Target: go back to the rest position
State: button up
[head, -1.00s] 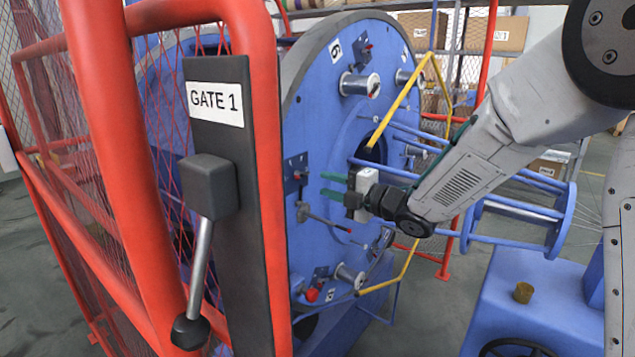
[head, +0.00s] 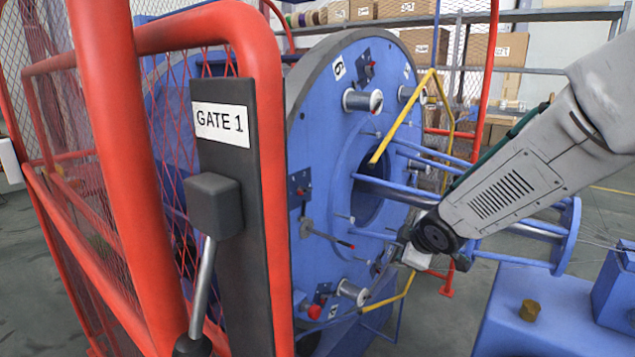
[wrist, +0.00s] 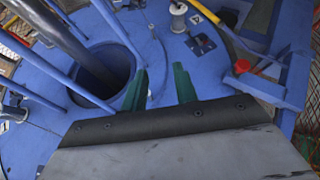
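My gripper (wrist: 162,86) shows in the wrist view as two green fingers standing apart with nothing between them. In the head view my grey arm reaches in from the right. Its wrist end is in front of the lower right part of the large blue disc (head: 322,150), and the fingers are hard to make out there. In the wrist view the blue disc face (wrist: 60,130) lies beyond the fingers, with a round opening (wrist: 105,75) to their left. I cannot tell the exact gap between the fingers and the disc.
A red mesh guard with the GATE 1 post (head: 222,122) and its lever (head: 203,275) stands at the left. Yellow bars (head: 405,112) and blue rods cross near my arm. A blue machine base (head: 510,310) is lower right. Shelves with boxes (head: 497,75) stand behind.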

jog(key=s+d+r+m+g, duration=0.2)
jog(key=s+m, duration=0.2)
jog(key=s, duration=0.8)
jog(key=s+d+r+m+g, duration=0.2)
jog(key=s+r+m+g, duration=0.1)
jog(key=s, duration=0.9)
jog(key=s+d+r+m+g+h, duration=0.1)
jog(key=s+m, duration=0.5)
jog(key=s, duration=0.6)
notch_tip(320, 180, up, 2)
jog(key=shift+s+d+r+g, duration=0.15)
jog(key=shift+d+r+g, duration=0.1)
jog(key=shift+d+g, duration=0.45)
jog(key=shift+a, duration=0.2)
